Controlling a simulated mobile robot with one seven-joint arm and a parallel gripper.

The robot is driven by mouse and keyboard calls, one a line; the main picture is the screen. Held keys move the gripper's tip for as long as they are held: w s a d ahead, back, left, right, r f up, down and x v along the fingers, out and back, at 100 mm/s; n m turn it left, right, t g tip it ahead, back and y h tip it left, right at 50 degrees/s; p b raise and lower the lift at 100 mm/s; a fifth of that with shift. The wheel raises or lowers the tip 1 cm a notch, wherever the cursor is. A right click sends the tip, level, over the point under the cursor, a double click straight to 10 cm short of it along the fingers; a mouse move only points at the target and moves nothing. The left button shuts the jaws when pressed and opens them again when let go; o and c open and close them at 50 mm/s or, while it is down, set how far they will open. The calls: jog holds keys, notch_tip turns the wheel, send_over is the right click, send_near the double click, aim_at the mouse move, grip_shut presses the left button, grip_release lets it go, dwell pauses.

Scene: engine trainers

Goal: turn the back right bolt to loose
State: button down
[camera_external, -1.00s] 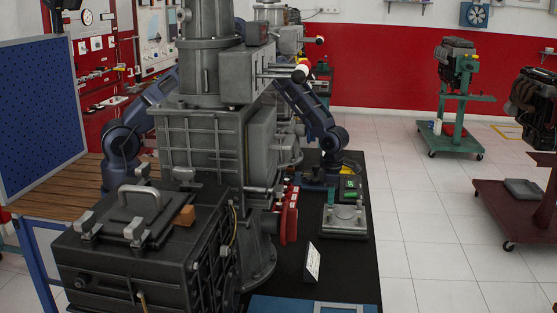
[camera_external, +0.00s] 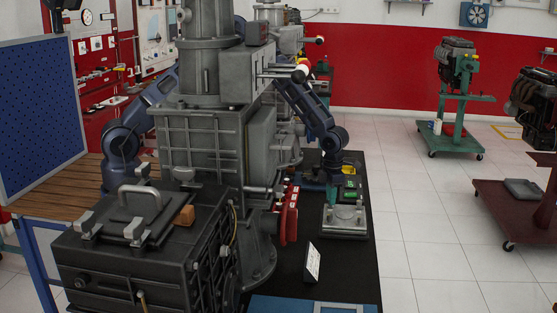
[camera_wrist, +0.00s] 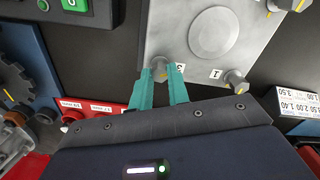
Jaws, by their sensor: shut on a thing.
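A light metal plate (camera_external: 345,231) lies on the black bench top and carries knob-like bolts. In the wrist view the plate (camera_wrist: 180,20) has a large round disc in its middle and bolts near its edges. My gripper (camera_wrist: 163,76) has its teal fingers shut on a bolt (camera_wrist: 162,70) beside the digit 3. The fingers hide part of this bolt. A second bolt (camera_wrist: 236,82), near the digit 1, and a third (camera_wrist: 290,4) at the top right stand free. In the external view my gripper (camera_external: 332,196) is at the plate's far left corner.
A green-buttoned box (camera_external: 350,188) stands behind the plate. A red strip with labels (camera_wrist: 85,108) and a numbered white card (camera_wrist: 298,102) lie near my gripper. A large grey engine (camera_external: 200,150) stands left of the plate. A small white sign (camera_external: 312,262) stands in front.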

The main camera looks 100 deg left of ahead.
jog(key=shift+w, duration=0.1)
jog(key=c, duration=1.3)
grip_release()
jog(key=shift+c, duration=0.2)
jog(key=shift+r, duration=0.1)
notch_tip(320, 180, up, 11)
jog(key=shift+f, duration=0.2)
